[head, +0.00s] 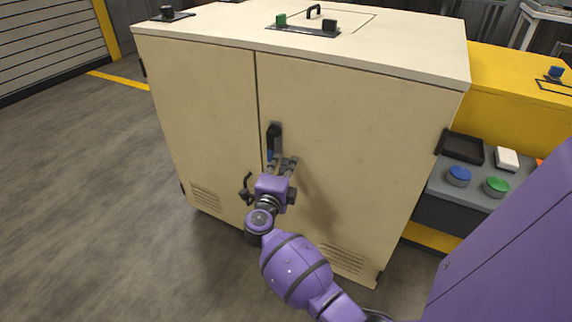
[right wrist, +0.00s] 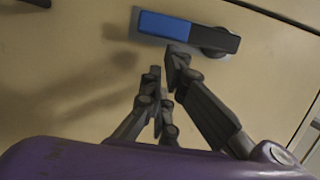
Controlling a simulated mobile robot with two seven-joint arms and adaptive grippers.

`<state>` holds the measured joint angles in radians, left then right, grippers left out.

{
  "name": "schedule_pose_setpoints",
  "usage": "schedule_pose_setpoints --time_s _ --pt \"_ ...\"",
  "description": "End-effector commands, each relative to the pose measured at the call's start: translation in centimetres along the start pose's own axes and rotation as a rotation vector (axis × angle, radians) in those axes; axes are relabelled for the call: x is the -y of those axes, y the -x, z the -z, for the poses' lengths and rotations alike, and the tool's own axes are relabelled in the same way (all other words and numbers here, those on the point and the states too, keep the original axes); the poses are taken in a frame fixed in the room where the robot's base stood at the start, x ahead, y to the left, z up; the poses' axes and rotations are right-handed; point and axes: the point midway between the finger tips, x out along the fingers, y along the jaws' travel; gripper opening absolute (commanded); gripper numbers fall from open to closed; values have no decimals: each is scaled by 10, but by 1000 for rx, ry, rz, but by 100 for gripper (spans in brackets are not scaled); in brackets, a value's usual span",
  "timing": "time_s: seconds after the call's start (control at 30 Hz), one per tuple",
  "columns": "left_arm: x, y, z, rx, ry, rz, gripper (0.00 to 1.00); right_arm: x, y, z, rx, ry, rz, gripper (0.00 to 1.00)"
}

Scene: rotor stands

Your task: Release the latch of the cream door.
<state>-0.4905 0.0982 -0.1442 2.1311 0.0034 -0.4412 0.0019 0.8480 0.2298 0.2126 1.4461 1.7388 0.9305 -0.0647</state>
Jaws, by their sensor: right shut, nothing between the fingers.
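The cream cabinet has two doors. The right cream door (head: 345,130) is closed against the left one (head: 205,115). Its latch (head: 273,138) is a dark handle on a grey plate near the seam, with a blue end partly hidden behind my right gripper. In the right wrist view the latch (right wrist: 205,35) shows a blue part on the left and a dark part with a round pivot on the right. My right gripper (head: 284,162) is just below the latch, its fingers shut and empty. In the right wrist view the fingertips (right wrist: 165,62) are close to the latch; contact is unclear. My left gripper is out of view.
The cabinet top (head: 390,40) carries a small plate with a green and a black knob. At right a grey bench (head: 440,178) holds a black tray (head: 465,147), a blue button (head: 459,175) and a green button (head: 496,186). The floor (head: 90,190) at left is clear.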

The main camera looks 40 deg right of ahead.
Motion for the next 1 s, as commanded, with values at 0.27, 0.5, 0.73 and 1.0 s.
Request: schedule_pose_setpoints --time_s 0.27,0.5,0.73,1.0 --pt "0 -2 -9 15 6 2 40 -3 0 0 0 -22 6 0" --pt "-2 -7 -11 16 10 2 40 -5 0 -1 0 -65 16 0" --pt "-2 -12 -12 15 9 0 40 -7 0 -1 0 -101 25 0" --pt "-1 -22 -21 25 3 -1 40 -14 0 -4 0 -184 45 0"
